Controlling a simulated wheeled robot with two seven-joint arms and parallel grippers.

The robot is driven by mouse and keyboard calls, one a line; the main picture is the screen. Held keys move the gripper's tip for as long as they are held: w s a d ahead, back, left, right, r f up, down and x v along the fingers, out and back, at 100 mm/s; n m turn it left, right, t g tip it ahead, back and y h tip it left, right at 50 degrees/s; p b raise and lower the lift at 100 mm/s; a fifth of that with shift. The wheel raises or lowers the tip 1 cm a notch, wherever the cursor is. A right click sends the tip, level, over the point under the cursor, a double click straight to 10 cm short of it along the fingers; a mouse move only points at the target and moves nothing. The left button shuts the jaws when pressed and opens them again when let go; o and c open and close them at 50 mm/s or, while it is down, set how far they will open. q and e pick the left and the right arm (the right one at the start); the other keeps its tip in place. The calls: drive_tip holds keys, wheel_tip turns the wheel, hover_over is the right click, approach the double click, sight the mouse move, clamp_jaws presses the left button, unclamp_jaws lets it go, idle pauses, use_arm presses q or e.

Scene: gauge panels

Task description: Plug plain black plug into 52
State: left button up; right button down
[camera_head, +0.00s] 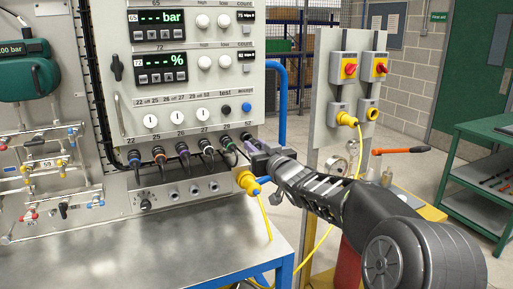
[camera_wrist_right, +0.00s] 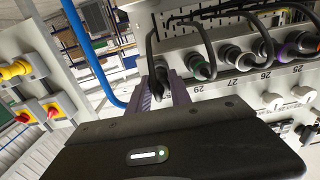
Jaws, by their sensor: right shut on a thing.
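My right gripper (camera_head: 253,147) reaches in from the right to the right end of the plug row on the gauge panel (camera_head: 190,100). In the right wrist view its purple-grey fingers (camera_wrist_right: 164,92) are shut on the plain black plug (camera_wrist_right: 161,76), whose cable arches upward in that view. The plug is at the position labelled 52, by the label 52 (camera_head: 248,137). The fingers hide the socket, so I cannot tell how far the plug sits in it. My left gripper is not in view.
Ringed plugs fill the row to the left: blue (camera_head: 134,158), orange (camera_head: 158,154), purple (camera_head: 182,150) and green, the green one (camera_wrist_right: 200,68) nearest my fingers. A yellow valve part (camera_head: 247,181) sits below my gripper. A steel bench (camera_head: 150,255) lies below.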

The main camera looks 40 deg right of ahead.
drive_tip(key=shift+x, duration=1.25)
idle(2.1)
drive_tip(key=c, duration=1.1)
unclamp_jaws()
drive_tip(key=shift+s, duration=0.1)
drive_tip(key=shift+s+a, duration=0.15)
drive_tip(key=shift+s, duration=0.4)
drive_tip(key=b+v, duration=0.1)
drive_tip(key=v, duration=0.5)
drive_tip(key=shift+s, duration=0.25)
drive_tip(key=shift+a, duration=0.15)
